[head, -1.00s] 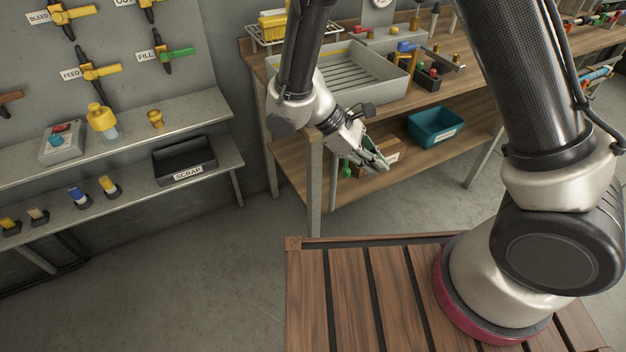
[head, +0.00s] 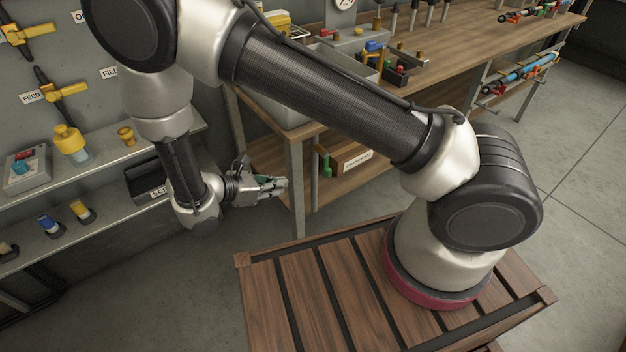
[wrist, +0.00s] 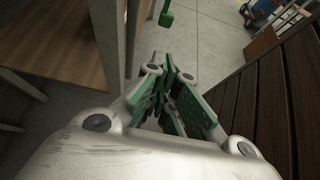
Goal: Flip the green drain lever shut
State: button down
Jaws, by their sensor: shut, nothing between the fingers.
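The green lever (head: 325,162) hangs below the grey basin (head: 285,108) at the bench's front left. In the wrist view its green end (wrist: 167,17) shows at the top, beyond my fingers, with a thin stem above it. My gripper (head: 283,187), with green finger pads, is shut and empty. It is left of the lever and lower in the head view, pointing right, and does not touch it. In the wrist view my fingertips (wrist: 170,68) are below the lever with a gap between. The lever's pivot is hard to make out.
The bench's metal front leg (head: 297,185) stands close to my fingers. A cardboard box (head: 348,160) sits on the lower shelf right of the lever. The wall shelf (head: 105,165) is on the left. My slatted wooden deck (head: 330,285) is below.

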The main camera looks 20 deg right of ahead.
aim_at(327, 165)
jog(key=d+r+x, duration=0.1)
jog(key=r+x, duration=0.1)
jog(key=x, duration=1.1)
jog(key=shift+w+d+f, duration=0.15)
jog(key=shift+d+f, duration=0.05)
jog(key=shift+d, duration=0.05)
